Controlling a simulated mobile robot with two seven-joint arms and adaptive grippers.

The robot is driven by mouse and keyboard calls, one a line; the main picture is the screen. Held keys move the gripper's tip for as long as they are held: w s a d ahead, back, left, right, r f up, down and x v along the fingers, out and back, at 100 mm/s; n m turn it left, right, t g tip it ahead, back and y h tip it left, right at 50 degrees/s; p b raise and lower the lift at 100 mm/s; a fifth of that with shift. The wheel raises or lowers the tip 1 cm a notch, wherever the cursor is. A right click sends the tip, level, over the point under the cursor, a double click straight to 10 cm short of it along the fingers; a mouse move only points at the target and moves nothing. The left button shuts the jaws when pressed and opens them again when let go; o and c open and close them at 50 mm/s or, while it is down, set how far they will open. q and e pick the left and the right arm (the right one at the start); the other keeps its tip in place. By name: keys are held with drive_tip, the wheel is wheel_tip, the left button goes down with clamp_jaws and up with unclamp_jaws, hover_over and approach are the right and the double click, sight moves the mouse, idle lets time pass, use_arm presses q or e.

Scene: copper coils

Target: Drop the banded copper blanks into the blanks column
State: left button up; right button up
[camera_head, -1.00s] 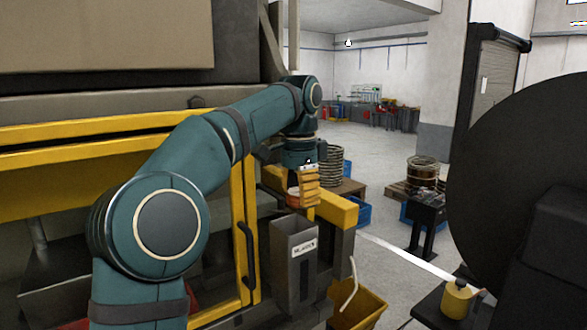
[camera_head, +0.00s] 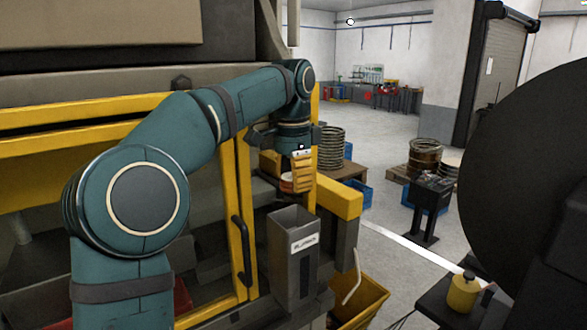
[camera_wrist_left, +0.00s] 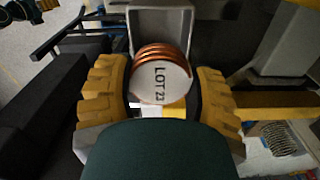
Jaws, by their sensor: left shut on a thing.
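My left gripper (camera_head: 302,170) is shut on a banded copper blank. In the left wrist view its yellow fingers (camera_wrist_left: 160,82) stand either side of the blank (camera_wrist_left: 162,80), a copper coil with a white face marked LOT 23. In the head view only a small part of the blank (camera_head: 287,183) shows beside the fingers. The blanks column (camera_head: 293,262) is a tall grey open-topped box with a white label, just below the gripper. Its open mouth also shows beyond the blank in the left wrist view (camera_wrist_left: 160,17). The blank appears above and outside it. My right gripper is not in view.
A yellow-framed machine door (camera_head: 241,200) stands left of the column and a yellow beam (camera_head: 338,197) behind it. A yellow bin (camera_head: 362,298) is low at the right. A large dark disc (camera_head: 530,180) fills the right side.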

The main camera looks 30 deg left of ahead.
sight(293, 231)
use_arm(q)
drive_tip(key=shift+f, duration=0.8)
drive_tip(key=shift+f+b, duration=0.7)
drive_tip(key=shift+f, duration=1.2)
drive_tip(key=o, duration=1.4)
drive_tip(key=shift+s, duration=0.1)
drive_tip(key=shift+c, duration=0.2)
drive_tip(key=shift+r, duration=0.1)
